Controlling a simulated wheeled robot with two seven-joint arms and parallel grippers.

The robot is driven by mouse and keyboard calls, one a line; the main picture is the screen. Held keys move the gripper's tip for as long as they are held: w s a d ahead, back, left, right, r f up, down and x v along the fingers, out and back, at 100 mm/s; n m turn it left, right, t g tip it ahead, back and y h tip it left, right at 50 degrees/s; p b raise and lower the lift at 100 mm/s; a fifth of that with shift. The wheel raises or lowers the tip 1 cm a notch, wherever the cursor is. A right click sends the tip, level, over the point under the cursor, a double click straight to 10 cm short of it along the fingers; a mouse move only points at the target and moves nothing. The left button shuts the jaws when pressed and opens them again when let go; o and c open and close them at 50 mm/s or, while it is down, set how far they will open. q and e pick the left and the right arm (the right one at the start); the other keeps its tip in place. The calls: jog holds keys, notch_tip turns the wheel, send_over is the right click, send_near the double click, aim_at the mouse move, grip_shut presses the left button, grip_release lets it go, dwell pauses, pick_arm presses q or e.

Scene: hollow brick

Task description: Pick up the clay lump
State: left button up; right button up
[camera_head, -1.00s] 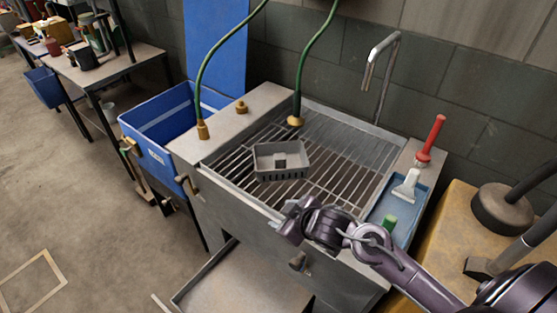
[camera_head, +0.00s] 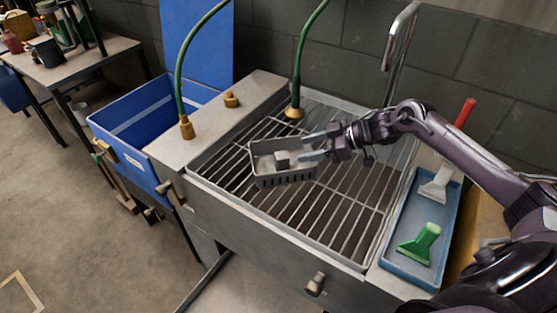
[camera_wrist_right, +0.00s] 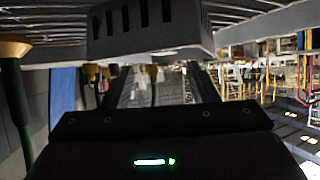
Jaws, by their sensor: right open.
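The clay lump (camera_head: 282,159) is a small grey block inside a grey slotted basket (camera_head: 287,178) on the sink's grate. My right gripper (camera_head: 307,146) reaches in from the right, with its two fingers apart at the basket's right rim, to the right of the lump. Nothing shows between the fingers. In the right wrist view, the basket (camera_wrist_right: 150,38) fills the upper middle above the open fingers (camera_wrist_right: 160,72), and the lump cannot be seen. My left gripper is out of view.
The metal grate (camera_head: 335,205) around the basket is clear. Green hoses (camera_head: 299,62) and a bent tap (camera_head: 399,40) stand behind. A blue tray (camera_head: 400,268) at right holds a green scraper (camera_head: 419,244) and a white one. A blue bin (camera_head: 125,125) is at left.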

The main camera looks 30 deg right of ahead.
aim_at(284, 155)
jog(key=x, duration=0.1)
jog(key=p+x, duration=0.1)
jog(key=x, duration=0.1)
jog(key=shift+s+a+r, duration=0.1)
jog(key=shift+a+r, duration=0.05)
jog(key=shift+a, duration=0.2)
jog(key=shift+x, duration=1.25)
jog(key=shift+w+a+f+p, duration=0.25)
jog(key=shift+a+f+p, duration=0.05)
jog(key=shift+f, duration=0.05)
jog(key=c, duration=0.7)
jog(key=shift+c, duration=0.3)
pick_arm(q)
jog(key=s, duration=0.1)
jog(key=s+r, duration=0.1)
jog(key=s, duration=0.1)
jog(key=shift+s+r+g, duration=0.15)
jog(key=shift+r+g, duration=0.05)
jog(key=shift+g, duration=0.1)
pick_arm(e)
jog(key=shift+r, duration=0.1)
